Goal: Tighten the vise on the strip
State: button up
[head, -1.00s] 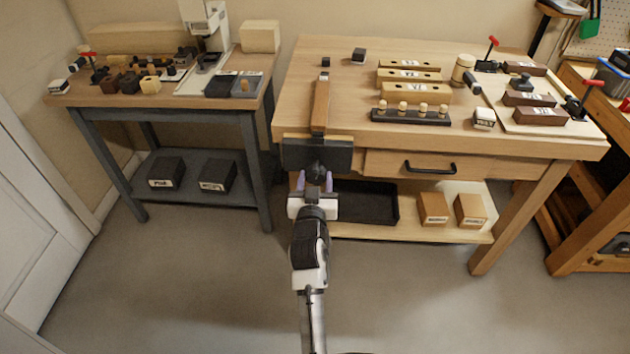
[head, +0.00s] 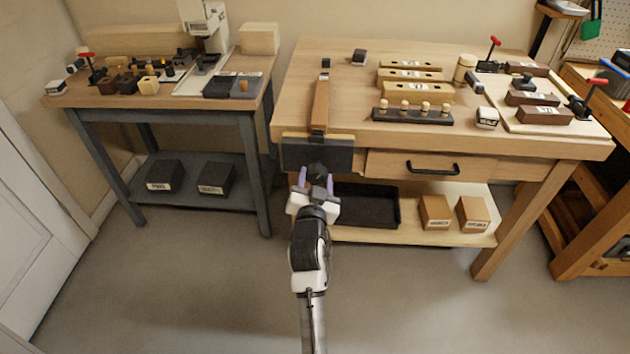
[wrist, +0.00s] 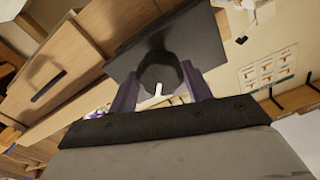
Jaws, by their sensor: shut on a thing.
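The vise (head: 305,156) is on the front left edge of the wooden bench, with a dark front jaw plate and a pale wooden liner. The brown wooden strip (head: 320,106) lies on the bench top, running back from the vise jaw. Its front end meets the liner; any gap there is too small to tell. My gripper (head: 316,180) is in front of the vise, its purple fingers shut on the dark round vise hub. In the wrist view the hub (wrist: 160,70) sits between the two fingers, with the jaw plate (wrist: 200,38) behind it. The strip is hidden there.
A drawer with a black handle (head: 432,169) is right of the vise. A black tray (head: 368,206) and small boxes stand on the shelf below. Wooden blocks and a peg rack (head: 412,116) are on the bench top. A grey side table (head: 100,118) stands left. The floor is clear.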

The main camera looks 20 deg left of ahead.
dwell(0.3)
jog(key=shift+m+b, duration=0.7)
jog(key=shift+m, duration=0.3)
jog(key=shift+m+b, duration=0.3)
jog(key=shift+m, duration=0.7)
jog(key=shift+w+m+b, duration=0.1)
jog(key=shift+m+b, duration=0.55)
jog(key=shift+m, duration=1.35)
